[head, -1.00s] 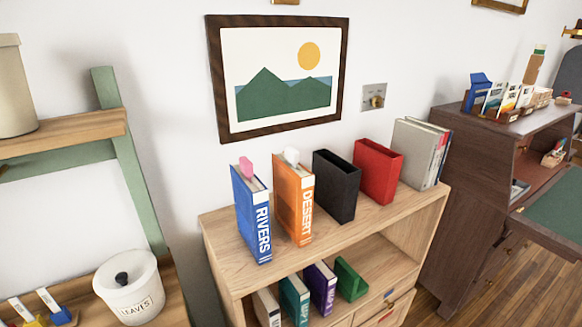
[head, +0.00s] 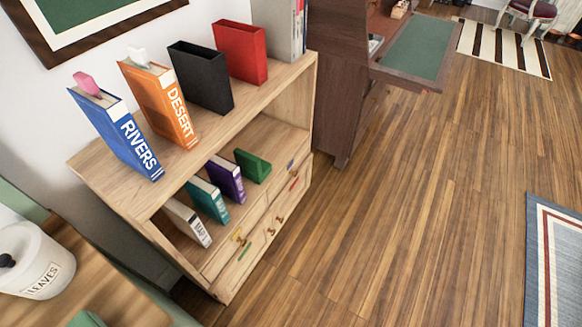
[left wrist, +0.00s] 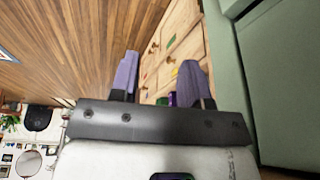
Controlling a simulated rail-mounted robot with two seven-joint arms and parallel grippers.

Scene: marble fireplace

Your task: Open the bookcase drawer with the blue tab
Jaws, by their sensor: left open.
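The bookcase (head: 110,180) stands against the wall in the head view, with small drawers low in its front. The blue tab (head: 291,164) is on the upper right drawer (head: 282,182), which looks shut. A red tab (head: 294,184) is just below it; a yellow tab (head: 237,236) and a green tab (head: 244,251) mark drawers further left. My left gripper (left wrist: 158,78) is open and empty in the left wrist view, its fingers apart in front of the drawer fronts (left wrist: 170,45). Neither gripper shows in the head view.
Books and file boxes stand on the bookcase top and shelf. A dark desk (head: 338,80) with its flap down is close on the right. The floor (head: 400,220) before the bookcase is clear.

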